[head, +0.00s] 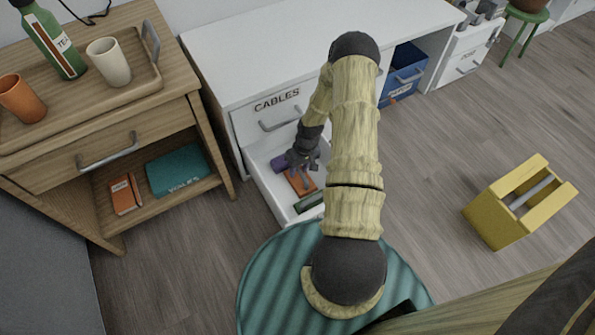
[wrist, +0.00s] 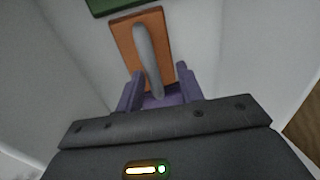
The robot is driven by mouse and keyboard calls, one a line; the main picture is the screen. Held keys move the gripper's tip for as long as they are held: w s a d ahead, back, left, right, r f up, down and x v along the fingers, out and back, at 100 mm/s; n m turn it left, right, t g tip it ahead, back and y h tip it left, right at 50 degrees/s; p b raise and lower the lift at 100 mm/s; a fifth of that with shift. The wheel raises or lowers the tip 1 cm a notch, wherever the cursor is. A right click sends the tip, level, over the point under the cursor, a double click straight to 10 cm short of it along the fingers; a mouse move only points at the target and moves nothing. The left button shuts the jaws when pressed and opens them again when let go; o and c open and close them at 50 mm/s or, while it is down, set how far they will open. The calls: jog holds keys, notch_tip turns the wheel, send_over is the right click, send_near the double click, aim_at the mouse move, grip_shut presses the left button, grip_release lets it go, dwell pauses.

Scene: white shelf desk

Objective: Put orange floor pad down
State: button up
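My gripper (head: 302,164) is over the drawer at the pad's far end. In the wrist view, my fingers (wrist: 159,85) stand apart on either side of the handle's lower end, with gaps beside it.
A green thing (head: 309,203) lies in the drawer's front part. A teal ridged round piece (head: 275,285) stands in front of the drawer. A yellow carrier (head: 497,215) stands on the floor at right. A wooden cabinet (head: 185,108) is at left.

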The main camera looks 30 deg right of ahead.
notch_tip(320, 180, up, 8)
jog(key=d+p, duration=0.1)
jog(key=p, duration=0.2)
jog(key=shift+d, duration=0.25)
jog(key=s+a+r+h, duration=0.1)
jog(key=a+r, duration=0.3)
jog(key=r, duration=0.6)
jog(key=s+a+r+h, duration=0.1)
jog(key=a+r, duration=0.2)
jog(key=r, duration=0.6)
jog(key=s+a+r+t, duration=0.2)
jog(key=s+a+r, duration=0.6)
jog(key=s+r, duration=0.2)
notch_tip(320, 180, up, 3)
jog(key=shift+s+a+f+t, duration=0.1)
jog(key=shift+s+a+t, duration=0.2)
